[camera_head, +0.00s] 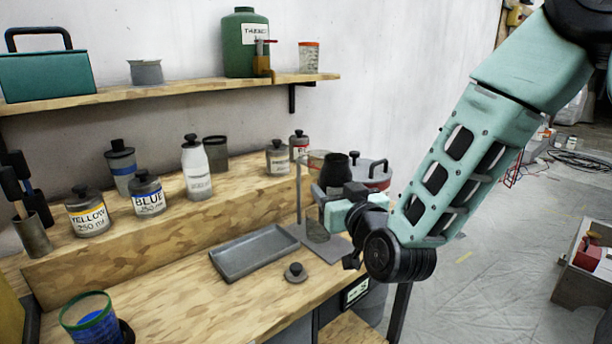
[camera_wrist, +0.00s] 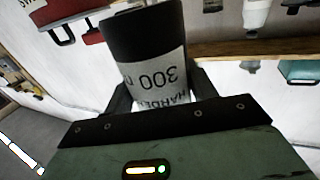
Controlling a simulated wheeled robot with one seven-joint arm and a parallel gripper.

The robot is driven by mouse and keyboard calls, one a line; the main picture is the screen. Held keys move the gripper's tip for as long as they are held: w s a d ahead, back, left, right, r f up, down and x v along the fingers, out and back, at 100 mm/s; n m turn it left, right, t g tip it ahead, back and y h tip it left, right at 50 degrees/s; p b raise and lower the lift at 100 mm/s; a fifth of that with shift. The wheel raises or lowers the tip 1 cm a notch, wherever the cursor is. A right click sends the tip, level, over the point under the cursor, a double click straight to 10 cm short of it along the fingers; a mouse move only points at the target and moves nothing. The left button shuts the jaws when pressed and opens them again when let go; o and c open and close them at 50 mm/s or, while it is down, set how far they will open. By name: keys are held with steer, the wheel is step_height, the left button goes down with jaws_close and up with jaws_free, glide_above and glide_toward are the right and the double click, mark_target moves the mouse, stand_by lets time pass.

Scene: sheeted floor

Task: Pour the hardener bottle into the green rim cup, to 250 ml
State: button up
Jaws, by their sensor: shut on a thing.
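My gripper (camera_head: 345,200) is shut on the hardener bottle (camera_head: 336,170), holding it raised beside the bench's right end. In the wrist view the bottle (camera_wrist: 146,50) shows a dark body and a white label reading 300, with the lettering upside down like the rest of that view. The bottle looks roughly upright; its mouth is not clear. The green rim cup (camera_head: 90,318) stands at the bench's near left, far from my gripper. It has a green rim and blue walls or contents; its fill level cannot be read.
A grey tray (camera_head: 254,252) and a loose lid (camera_head: 295,273) lie on the bench. Yellow (camera_head: 88,212) and blue (camera_head: 148,196) jars stand on the raised step. A clear vessel and upright stand (camera_head: 299,195) are close to my gripper, partly hidden. A shelf (camera_head: 180,90) runs above.

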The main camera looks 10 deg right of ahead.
steer(key=w+d+f+m+h, duration=0.1)
steer(key=w+d+f+h, duration=0.1)
steer(key=d+f, duration=0.5)
steer(key=w+d+f+m+h, duration=0.1)
steer(key=d+f, duration=0.6)
steer(key=d, duration=0.7)
steer(key=shift+w+d+f+m+t+h, duration=0.2)
steer(key=shift+w+f+m+t+h, duration=0.15)
steer(key=shift+w+h, duration=0.3)
steer(key=shift+s+r+p, duration=0.1)
steer(key=shift+r+p, duration=0.25)
steer(key=shift+p, duration=0.3)
